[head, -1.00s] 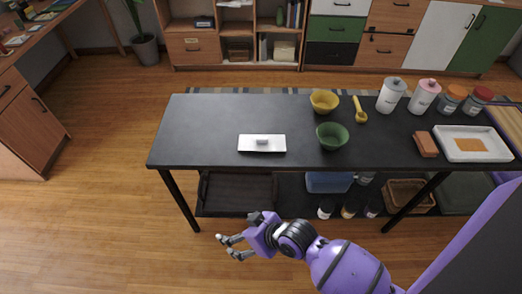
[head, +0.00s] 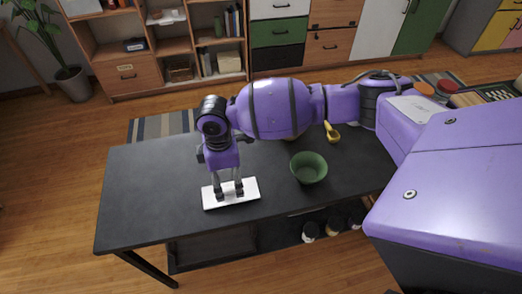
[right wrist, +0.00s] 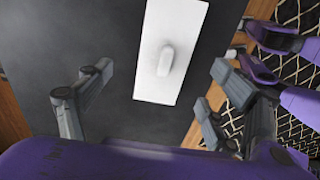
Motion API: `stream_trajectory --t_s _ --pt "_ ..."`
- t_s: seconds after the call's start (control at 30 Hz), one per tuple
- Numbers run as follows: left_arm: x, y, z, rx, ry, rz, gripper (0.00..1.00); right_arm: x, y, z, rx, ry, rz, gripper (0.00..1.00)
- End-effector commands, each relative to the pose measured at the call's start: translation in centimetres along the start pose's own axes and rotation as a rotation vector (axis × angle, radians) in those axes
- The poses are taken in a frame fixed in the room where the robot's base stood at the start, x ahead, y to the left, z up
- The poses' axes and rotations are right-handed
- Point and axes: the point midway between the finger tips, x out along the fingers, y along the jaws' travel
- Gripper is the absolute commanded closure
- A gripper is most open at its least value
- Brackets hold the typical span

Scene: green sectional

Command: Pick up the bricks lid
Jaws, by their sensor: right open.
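The bricks lid (head: 247,191) is a flat white rectangular plate lying near the front edge of the dark table. In the right wrist view the lid (right wrist: 177,25) shows its small raised white handle (right wrist: 166,60) in the middle. My left gripper does not show in the head view.
A green bowl (head: 308,168) stands right of the lid on the table (head: 150,190). A yellow scoop (head: 332,133) lies behind it. My right arm hides much of the table's back and right. The table's left part is clear. Jars stand on the shelf below.

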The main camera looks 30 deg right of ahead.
Motion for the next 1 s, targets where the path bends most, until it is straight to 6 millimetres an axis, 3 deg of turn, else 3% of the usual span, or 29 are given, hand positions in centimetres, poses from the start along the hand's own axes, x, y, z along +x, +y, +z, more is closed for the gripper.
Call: stream_trajectory --t_s 0.4,0.7,1.0 --pt "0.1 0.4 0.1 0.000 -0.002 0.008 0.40 5.4 -0.6 -0.3 -0.001 0.004 0.003 0.16" --pt "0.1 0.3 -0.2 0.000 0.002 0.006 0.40 5.8 -0.6 -0.3 -0.002 0.005 0.005 0.16" --pt "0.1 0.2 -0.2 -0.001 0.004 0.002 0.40 5.8 -0.5 -0.3 -0.002 0.005 0.006 0.56"
